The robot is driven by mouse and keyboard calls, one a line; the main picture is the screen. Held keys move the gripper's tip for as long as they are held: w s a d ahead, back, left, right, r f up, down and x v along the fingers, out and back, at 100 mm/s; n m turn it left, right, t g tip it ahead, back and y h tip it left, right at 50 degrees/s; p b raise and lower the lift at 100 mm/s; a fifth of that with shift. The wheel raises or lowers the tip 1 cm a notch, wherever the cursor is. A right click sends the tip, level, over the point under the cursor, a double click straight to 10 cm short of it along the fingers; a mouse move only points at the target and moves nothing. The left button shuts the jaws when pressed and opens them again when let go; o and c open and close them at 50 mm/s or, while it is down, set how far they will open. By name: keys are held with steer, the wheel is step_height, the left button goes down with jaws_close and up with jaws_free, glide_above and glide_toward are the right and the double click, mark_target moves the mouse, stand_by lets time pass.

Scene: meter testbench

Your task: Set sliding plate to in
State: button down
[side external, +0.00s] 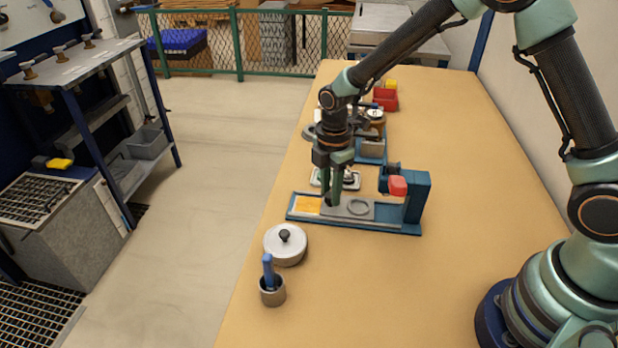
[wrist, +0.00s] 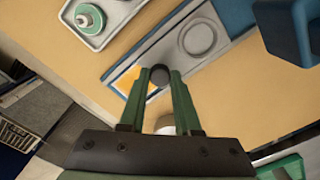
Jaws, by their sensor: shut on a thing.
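The sliding plate (side external: 361,209) is grey with a raised round ring and lies in a long blue-edged fixture (side external: 380,228). An orange-yellow patch (side external: 307,204) shows at the fixture's left end. A blue upright with a red block (side external: 398,186) stands at its right end. My gripper (side external: 331,199) points down at the plate's left end. In the wrist view, my gripper (wrist: 160,80) is shut on a dark round knob (wrist: 159,73) at the end of the sliding plate (wrist: 193,42). The fingers hide part of the knob and the orange patch.
A pale lidded pot (side external: 286,246) and a grey cup (side external: 272,293) with a blue-handled tool stand in front of the fixture. A white tray (wrist: 119,17) with a green-and-white item lies behind it. Red bins (side external: 385,97) stand farther back. The table's right side is largely clear.

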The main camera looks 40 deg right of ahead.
steer(key=shift+s+d, duration=0.2)
steer(key=shift+d, duration=0.05)
steer(key=c, duration=0.6)
jaws_free()
steer(key=shift+r, duration=0.1)
step_height(320, 180, up, 12)
